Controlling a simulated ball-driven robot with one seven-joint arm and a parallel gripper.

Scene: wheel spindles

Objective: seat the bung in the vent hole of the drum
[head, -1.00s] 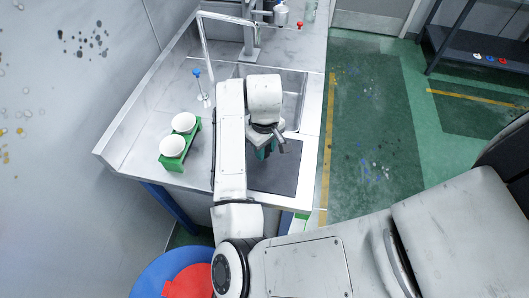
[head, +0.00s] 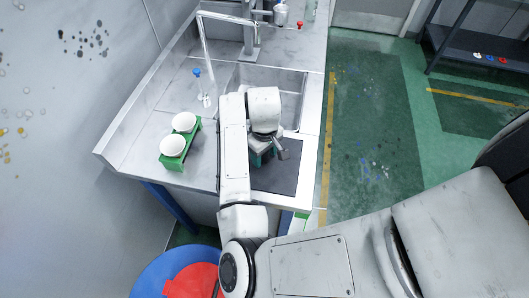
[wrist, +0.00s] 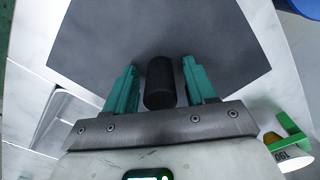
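A black cylindrical bung (wrist: 160,85) stands out between the fingers in the wrist view, over a dark mat (wrist: 90,40). My gripper (wrist: 160,66) is open, with one teal finger on each side of the bung and a narrow gap at each side. In the head view my gripper (head: 257,156) is low over the same mat, and the bung is hidden by my arm. A blue drum (head: 150,281) with a red piece (head: 197,281) on top is at the bottom left of the head view. Its vent hole is not visible.
A green rack (head: 172,162) with two white cups stands on the bench left of my arm. A sink (head: 290,95) with a tall faucet (head: 206,50) lies behind the mat. A blue-topped item (head: 197,73) stands by the sink. The front right of the mat is clear.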

